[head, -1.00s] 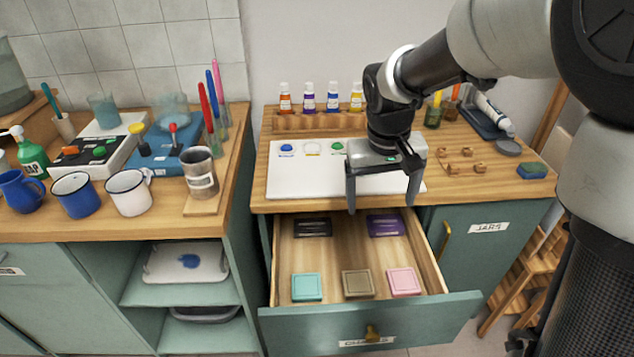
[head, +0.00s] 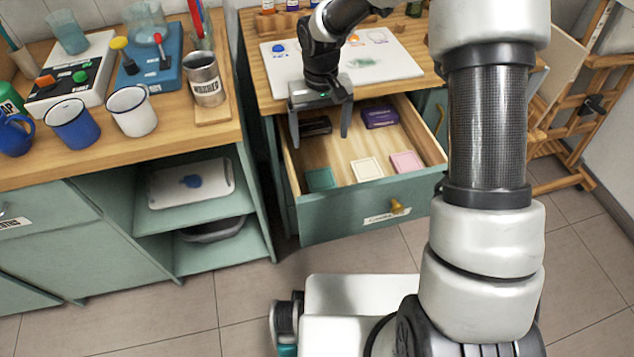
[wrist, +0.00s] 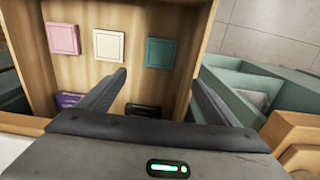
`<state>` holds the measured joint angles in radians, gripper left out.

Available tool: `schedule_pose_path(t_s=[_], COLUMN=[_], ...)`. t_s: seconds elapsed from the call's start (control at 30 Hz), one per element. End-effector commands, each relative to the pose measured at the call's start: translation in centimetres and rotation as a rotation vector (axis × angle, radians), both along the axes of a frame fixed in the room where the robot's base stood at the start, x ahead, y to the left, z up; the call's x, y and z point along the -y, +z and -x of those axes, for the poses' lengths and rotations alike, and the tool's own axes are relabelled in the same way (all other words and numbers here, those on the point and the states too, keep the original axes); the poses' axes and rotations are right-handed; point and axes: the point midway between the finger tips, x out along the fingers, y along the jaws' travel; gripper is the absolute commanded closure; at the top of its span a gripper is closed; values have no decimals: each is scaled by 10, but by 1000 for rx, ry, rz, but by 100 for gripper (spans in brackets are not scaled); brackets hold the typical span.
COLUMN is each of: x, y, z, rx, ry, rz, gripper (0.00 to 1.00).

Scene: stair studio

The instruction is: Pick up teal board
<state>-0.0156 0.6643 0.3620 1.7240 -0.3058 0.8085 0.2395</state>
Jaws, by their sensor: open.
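The teal board (head: 320,180) is a small square lying in the front left corner of the open drawer (head: 342,212). In the wrist view the teal board (wrist: 161,52) lies beyond my fingertips, roughly centred between them. My gripper (head: 320,140) is open and empty, pointing down over the left part of the drawer. Its two fingers also show in the wrist view (wrist: 160,71), apart from the board.
A cream board (head: 367,169) and a pink board (head: 406,162) lie right of the teal one. A purple box (head: 380,117) and a dark box (head: 316,126) lie at the drawer's back. The drawer walls stand close around.

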Motion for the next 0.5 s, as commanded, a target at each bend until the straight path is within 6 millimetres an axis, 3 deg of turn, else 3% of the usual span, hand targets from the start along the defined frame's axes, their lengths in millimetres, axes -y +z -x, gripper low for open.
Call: schedule_pose_path(t_s=[0.3, 0.5], x=[0, 1], y=[-74, -102], z=[1, 1], rx=[-4, -3], ry=[0, 0], rz=[1, 2], gripper=[16, 16])
